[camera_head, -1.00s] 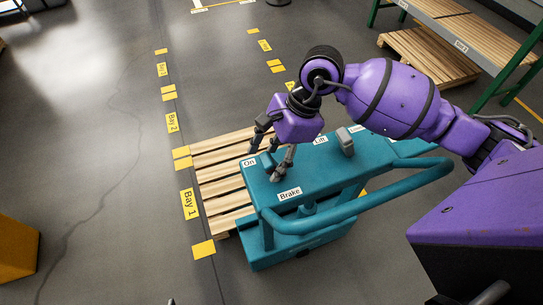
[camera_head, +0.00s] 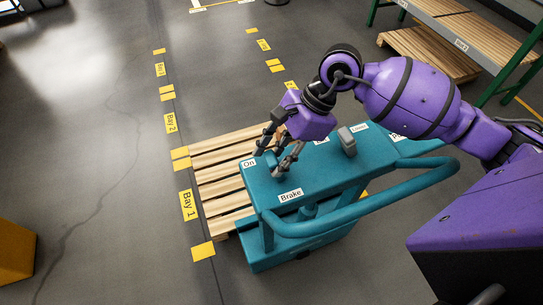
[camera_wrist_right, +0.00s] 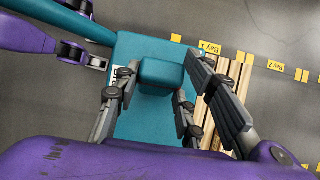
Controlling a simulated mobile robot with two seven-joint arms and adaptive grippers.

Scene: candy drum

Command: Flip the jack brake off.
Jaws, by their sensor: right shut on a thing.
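The teal pallet jack (camera_head: 325,178) has a "Brake" label (camera_head: 291,195) on its near edge and an "On" label (camera_head: 249,163) at the left end of its top. The brake lever, a small teal block (camera_wrist_right: 161,74), sits between the fingers in the right wrist view. My right gripper (camera_head: 268,162) is shut on it, with fingers on both sides. In the head view the fingers largely hide the lever, and any label on the far side of the brake is hidden.
A grey lever (camera_head: 347,140) stands farther right on the jack's top. The teal handle bar (camera_head: 400,200) curves along the near side. A wooden pallet (camera_head: 215,180) lies at the left, beside the yellow "Bay 1" label (camera_head: 187,205). A green-framed rack (camera_head: 500,75) stands at upper right.

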